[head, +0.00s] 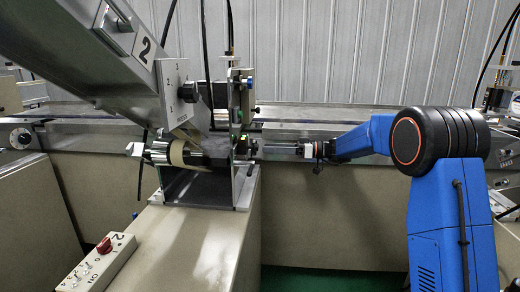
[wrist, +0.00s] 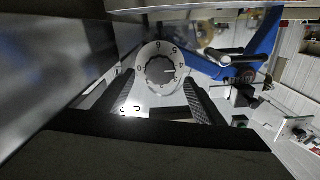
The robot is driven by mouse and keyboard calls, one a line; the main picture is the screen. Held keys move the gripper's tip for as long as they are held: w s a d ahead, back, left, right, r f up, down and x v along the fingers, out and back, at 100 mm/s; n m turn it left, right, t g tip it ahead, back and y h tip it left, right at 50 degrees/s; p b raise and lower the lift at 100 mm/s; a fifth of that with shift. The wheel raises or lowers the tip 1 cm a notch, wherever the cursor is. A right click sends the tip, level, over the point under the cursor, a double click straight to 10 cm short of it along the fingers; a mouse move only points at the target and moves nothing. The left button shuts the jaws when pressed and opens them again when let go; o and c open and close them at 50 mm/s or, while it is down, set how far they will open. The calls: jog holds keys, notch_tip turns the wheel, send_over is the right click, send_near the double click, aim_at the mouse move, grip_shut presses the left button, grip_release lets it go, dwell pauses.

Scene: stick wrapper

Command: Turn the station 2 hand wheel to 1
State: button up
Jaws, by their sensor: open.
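In the wrist view a round pale dial (wrist: 148,82) with numbers around its rim carries a dark scalloped hand wheel (wrist: 160,70) at its centre. A small pointer mark shows at the wheel's right side; the number beside it is too small to read surely. My gripper (wrist: 158,90) is open, its two dark fingers either side of the dial's lower part. I cannot tell whether they touch the wheel.
A sloping metal chute (head: 60,40) rises at the left of the station. A control box (head: 98,262) with a red knob sits on the cabinet in front. A long metal rail (head: 340,130) runs behind my arm. The floor right of the cabinet looks clear.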

jog(key=shift+w+a, duration=0.1)
jog(key=shift+a, duration=2.25)
jog(key=c, duration=1.1)
